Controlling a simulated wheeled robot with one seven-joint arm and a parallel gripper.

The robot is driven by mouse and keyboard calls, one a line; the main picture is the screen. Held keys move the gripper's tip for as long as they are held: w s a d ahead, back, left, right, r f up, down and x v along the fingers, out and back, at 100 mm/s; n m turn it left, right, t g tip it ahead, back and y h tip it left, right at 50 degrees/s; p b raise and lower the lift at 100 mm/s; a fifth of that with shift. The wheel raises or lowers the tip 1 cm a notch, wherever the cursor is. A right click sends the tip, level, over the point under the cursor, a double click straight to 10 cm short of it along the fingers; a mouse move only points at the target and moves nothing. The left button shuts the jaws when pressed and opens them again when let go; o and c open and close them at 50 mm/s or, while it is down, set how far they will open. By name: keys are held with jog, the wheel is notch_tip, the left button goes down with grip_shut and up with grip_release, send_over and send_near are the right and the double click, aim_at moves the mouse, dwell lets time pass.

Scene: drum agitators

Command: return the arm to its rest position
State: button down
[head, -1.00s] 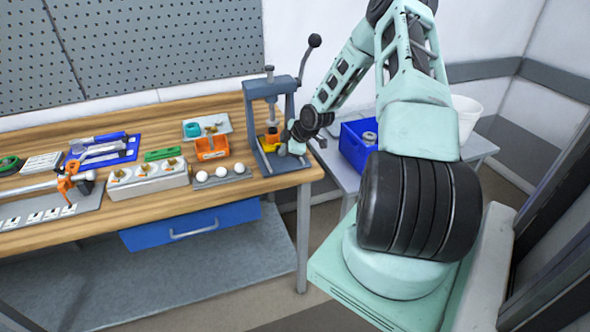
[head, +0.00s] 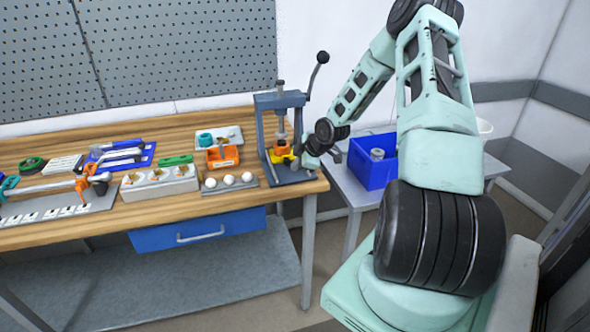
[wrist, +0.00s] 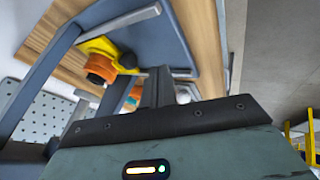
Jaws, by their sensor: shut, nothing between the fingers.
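My arm reaches over the right end of the wooden bench (head: 226,125). My gripper (head: 308,160) is at the right side of the grey-blue lever press (head: 266,130), small and partly hard to make out in the head view. In the wrist view its fingers (wrist: 157,88) are together with nothing between them. The press holds an orange and yellow part (wrist: 100,66), which shows beyond the fingers and apart from them. In the head view this part (head: 283,155) sits on the press base, left of my gripper.
A blue bin (head: 372,170) stands on a grey side table (head: 345,186) to the right. An orange tray (head: 222,157), a holder with white balls (head: 229,180) and tools occupy the bench. A blue drawer (head: 198,230) hangs under it. A pegboard (head: 180,50) is behind.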

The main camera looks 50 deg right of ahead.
jog(key=v, duration=0.7)
jog(key=shift+r, duration=0.15)
jog(key=shift+s, duration=0.15)
